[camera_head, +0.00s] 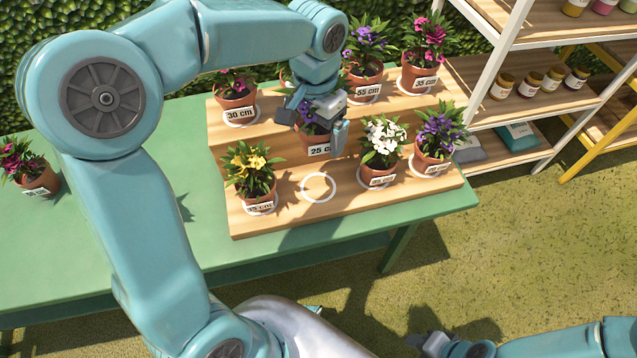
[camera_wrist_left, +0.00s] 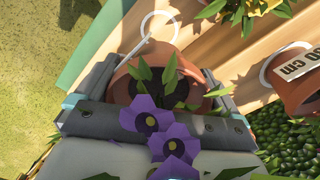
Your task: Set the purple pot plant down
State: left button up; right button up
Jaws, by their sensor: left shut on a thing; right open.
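The purple pot plant (camera_head: 319,145), a terracotta pot labelled 25 cm with purple flowers, is in my left gripper (camera_head: 322,127). That gripper is shut on the pot, its fingers on either side. In the left wrist view the pot's rim (camera_wrist_left: 124,80) and purple flowers (camera_wrist_left: 146,121) show between the fingers (camera_wrist_left: 150,100). An empty white ring (camera_head: 318,187) lies on the lower step just in front of the pot; it also shows in the wrist view (camera_wrist_left: 147,41). I cannot tell the pot's exact height above the step. My right gripper (camera_head: 428,344) is open and empty at the bottom.
The wooden stepped stand (camera_head: 290,219) is on a green table (camera_head: 130,240). On the lower step, a yellow plant (camera_head: 250,175) is left of the ring and a white plant (camera_head: 382,142) right of it. Another purple plant (camera_head: 438,135) is further right. Several pots fill the steps behind.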

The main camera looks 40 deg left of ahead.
pick_arm(q)
notch_tip(320, 180, down, 15)
jog(key=shift+f+b, duration=0.15)
jog(key=shift+b, duration=0.5)
jog(key=shift+f, duration=0.1)
jog(key=o, duration=1)
jog(key=shift+r, duration=0.5)
notch_tip(320, 180, up, 11)
jog(key=shift+r+p, duration=0.2)
jog(key=shift+p, duration=0.4)
jog(key=shift+f, duration=0.1)
